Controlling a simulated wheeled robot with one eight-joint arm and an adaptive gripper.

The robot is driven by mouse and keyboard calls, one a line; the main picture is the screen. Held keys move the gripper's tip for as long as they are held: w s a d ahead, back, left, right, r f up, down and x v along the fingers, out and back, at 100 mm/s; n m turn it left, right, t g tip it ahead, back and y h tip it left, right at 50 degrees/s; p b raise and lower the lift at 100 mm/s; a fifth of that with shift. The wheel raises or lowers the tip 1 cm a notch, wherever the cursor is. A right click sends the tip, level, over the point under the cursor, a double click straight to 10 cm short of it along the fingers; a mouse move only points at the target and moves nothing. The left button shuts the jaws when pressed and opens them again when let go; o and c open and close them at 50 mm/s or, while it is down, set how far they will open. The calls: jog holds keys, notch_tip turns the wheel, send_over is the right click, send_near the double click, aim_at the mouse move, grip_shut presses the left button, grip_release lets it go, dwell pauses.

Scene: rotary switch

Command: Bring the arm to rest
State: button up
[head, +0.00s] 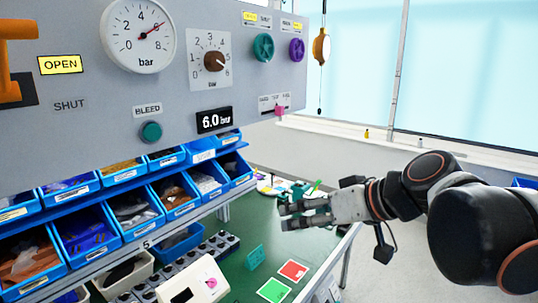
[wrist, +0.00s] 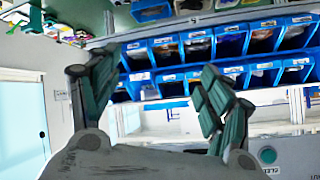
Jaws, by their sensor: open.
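My gripper (head: 290,215) is open and empty. In the head view it hangs over the green table at the right, pointing left, with my dark arm reaching in from the right edge. In the wrist view its two fingers (wrist: 155,100) stand wide apart with nothing between them. The rotary switch (head: 214,61) is a brown knob on the grey panel, its pointer toward the lower right of its dial. My gripper is well below the knob and apart from it. The display (head: 214,120) below it reads 6.0 bar.
The grey panel (head: 70,130) carries a round gauge (head: 139,35), a teal bleed button (head: 151,132) and an orange handle (head: 14,60). Blue bins (head: 85,232) line the rack at left. The green table (head: 235,275) holds a white box (head: 192,282) and cards (head: 293,270). Free floor lies right.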

jog(key=s+d+f+m+h+b, duration=0.1)
jog(key=s+d+f+b, duration=0.3)
jog(key=f, duration=0.6)
jog(key=s+d+f+m+h+b, duration=0.2)
jog(key=s+d+f+h+b, duration=0.2)
jog(key=f, duration=0.5)
jog(key=s+d+f+m+h+b, duration=0.1)
jog(key=s+d+f+h+b, duration=0.2)
jog(key=f, duration=0.7)
jog(key=shift+s+d+f+m+g+b, duration=0.35)
jog(key=shift+s+d+b, duration=0.25)
jog(key=shift+s+b, duration=0.4)
